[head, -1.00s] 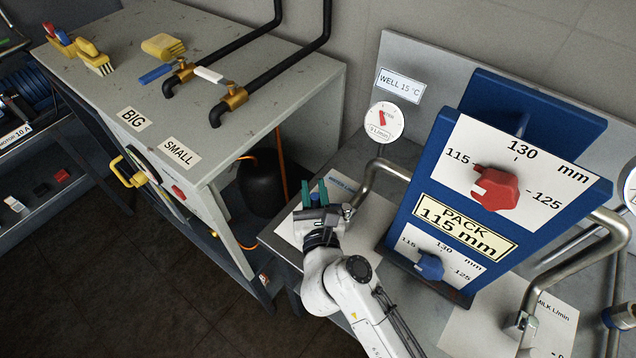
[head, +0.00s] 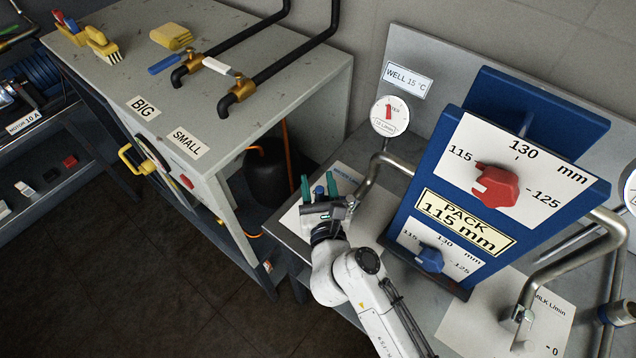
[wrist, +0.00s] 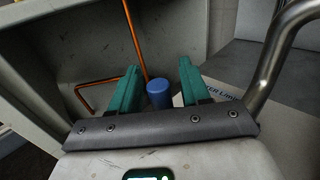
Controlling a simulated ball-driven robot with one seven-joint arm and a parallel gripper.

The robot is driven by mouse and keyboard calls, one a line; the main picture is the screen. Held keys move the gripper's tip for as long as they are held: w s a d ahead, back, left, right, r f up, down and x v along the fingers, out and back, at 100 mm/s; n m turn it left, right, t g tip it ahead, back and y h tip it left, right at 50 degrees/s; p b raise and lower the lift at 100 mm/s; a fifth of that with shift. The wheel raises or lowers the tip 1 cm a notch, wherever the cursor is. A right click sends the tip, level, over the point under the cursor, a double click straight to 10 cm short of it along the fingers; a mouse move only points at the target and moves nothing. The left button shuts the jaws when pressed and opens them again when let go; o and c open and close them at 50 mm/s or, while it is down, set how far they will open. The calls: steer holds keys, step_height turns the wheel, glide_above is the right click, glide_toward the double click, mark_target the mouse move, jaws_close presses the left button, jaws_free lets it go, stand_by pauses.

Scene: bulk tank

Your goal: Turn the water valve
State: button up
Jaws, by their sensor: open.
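The water valve shows as a blue handle end (wrist: 159,94) in the wrist view, between my green fingers and beyond them. In the head view a bit of its blue handle (head: 319,194) shows between the fingers, at the foot of a bent steel pipe; its body is mostly hidden by my gripper. My gripper (head: 318,187) is open, with a finger on each side of the handle. I cannot tell whether either finger touches it. The white water label sheet (head: 345,178) lies beside it. A round water gauge (head: 389,116) with a red needle stands above the pipe.
A blue board (head: 425,185) with a red knob (head: 496,186) and a blue knob (head: 430,259) stands right of my arm. A steel milk pipe (head: 535,280) is farther right. A grey cabinet (head: 240,135) stands left, with a dark round vessel (head: 268,172) behind its corner.

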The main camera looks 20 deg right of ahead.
steer(key=b+v, duration=0.2)
steer(key=v, duration=0.7)
steer(key=shift+s+a+f, duration=0.15)
steer(key=shift+s, duration=0.2)
steer(key=shift+s+a, duration=0.1)
steer(key=shift+s, duration=0.45)
